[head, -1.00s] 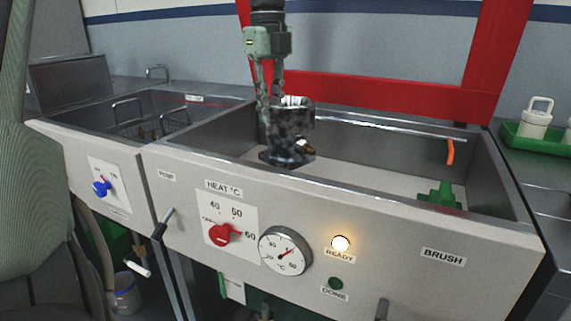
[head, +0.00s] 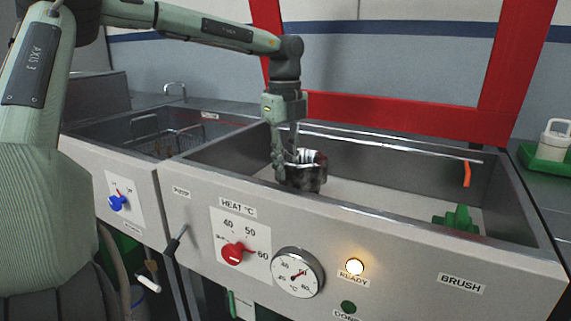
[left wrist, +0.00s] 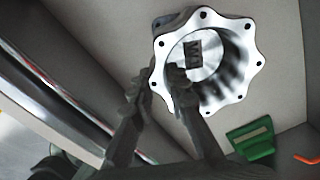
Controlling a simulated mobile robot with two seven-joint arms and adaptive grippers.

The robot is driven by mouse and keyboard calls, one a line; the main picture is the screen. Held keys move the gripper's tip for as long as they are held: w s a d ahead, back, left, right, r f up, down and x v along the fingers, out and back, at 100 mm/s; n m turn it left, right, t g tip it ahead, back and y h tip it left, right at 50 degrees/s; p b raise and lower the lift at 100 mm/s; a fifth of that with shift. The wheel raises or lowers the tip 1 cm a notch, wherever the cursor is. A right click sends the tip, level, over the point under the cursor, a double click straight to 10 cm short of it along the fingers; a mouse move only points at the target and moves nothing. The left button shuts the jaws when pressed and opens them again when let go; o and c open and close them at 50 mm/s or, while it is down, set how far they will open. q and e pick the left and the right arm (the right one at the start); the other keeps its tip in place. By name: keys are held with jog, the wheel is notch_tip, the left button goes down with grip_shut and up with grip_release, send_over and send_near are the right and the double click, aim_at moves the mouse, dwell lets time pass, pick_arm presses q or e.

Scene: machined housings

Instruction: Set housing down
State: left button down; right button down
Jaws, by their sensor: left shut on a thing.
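The housing (head: 312,178) is a dark, mottled metal cup with a bright rim, at the left part of the large basin (head: 390,165) in the head view. Its underside is hidden behind the basin's front edge, so I cannot tell whether it touches the floor. In the left wrist view, the housing (left wrist: 236,62) shows its scalloped, shiny flange with bolt holes and its open bore. My left gripper (head: 289,160) comes down from above and is shut on the housing's wall; its fingers (left wrist: 166,82) also show in the left wrist view. My right gripper is not in view.
A green brush fixture (head: 457,218) stands at the basin's right end, near an orange-tipped spout (head: 467,173). A wire basket (head: 165,140) sits in the left basin. The basin floor between housing and brush is clear.

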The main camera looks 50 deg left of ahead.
pick_arm(q)
jog(key=c, duration=1.5)
grip_release()
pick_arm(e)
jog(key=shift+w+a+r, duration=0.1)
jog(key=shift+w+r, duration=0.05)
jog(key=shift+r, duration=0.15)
pick_arm(q)
jog(key=shift+r, duration=0.15)
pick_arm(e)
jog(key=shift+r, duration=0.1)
pick_arm(q)
jog(key=shift+r, duration=0.3)
notch_tip(320, 180, up, 11)
jog(key=shift+s+r, duration=0.1)
jog(key=shift+r, duration=0.05)
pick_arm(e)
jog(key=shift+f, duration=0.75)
